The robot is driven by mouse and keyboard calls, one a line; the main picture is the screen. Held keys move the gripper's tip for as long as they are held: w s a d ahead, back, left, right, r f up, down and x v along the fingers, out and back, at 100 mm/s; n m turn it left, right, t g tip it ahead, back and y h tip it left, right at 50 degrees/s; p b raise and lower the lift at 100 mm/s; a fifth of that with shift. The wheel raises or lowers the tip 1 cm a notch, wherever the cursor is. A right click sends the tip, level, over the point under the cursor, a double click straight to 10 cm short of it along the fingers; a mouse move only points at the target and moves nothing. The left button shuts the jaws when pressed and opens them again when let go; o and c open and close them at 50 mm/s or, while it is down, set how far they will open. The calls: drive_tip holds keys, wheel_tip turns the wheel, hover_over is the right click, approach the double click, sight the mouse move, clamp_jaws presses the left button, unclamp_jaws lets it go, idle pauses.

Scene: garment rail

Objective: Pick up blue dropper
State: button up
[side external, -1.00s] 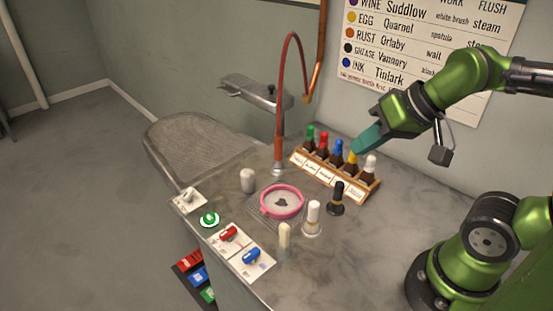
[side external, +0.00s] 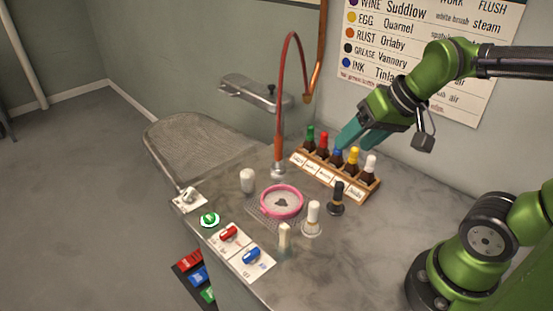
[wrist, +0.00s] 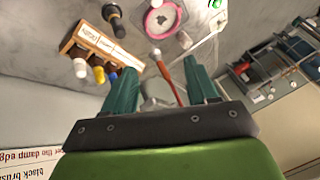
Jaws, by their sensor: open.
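The blue dropper (side external: 337,156) stands upright in a wooden rack (side external: 325,178), between the red dropper (side external: 322,145) and the yellow dropper (side external: 352,161). My gripper (side external: 355,143) is open and empty, its teal fingers pointing down near the tops of the blue and yellow droppers. Whether a finger touches one cannot be told. In the wrist view, the blue dropper (wrist: 112,75) is just beside the left finger of my gripper (wrist: 160,75), outside the gap. The green dropper (side external: 310,138) stands at the rack's left end, the white one (side external: 369,169) at its right end.
A pink hoop (side external: 282,202) lies on the counter in front of the rack, with a black-handled brush (side external: 337,198) and white-handled brush (side external: 312,217) nearby. A red hose (side external: 279,120) rises left of the rack and shows between my fingers in the wrist view (wrist: 166,74).

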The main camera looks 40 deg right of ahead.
drive_tip(key=w+d+g+h, duration=0.1)
drive_tip(key=w+d+g, duration=0.2)
drive_tip(key=w+d, duration=0.45)
drive_tip(key=m+g, duration=0.1)
drive_tip(key=g, duration=0.1)
hover_over(338, 153)
drive_tip(key=a, duration=0.1)
drive_tip(key=f, duration=0.1)
drive_tip(key=shift+d+r+g, duration=0.5)
drive_tip(key=shift+d+g, duration=0.1)
drive_tip(key=shift+d, duration=0.45)
drive_tip(key=shift+n+h, duration=0.3)
drive_tip(key=f, duration=1.6)
drive_tip(key=shift+w+f, duration=0.15)
drive_tip(key=shift+w, duration=0.25)
clamp_jaws()
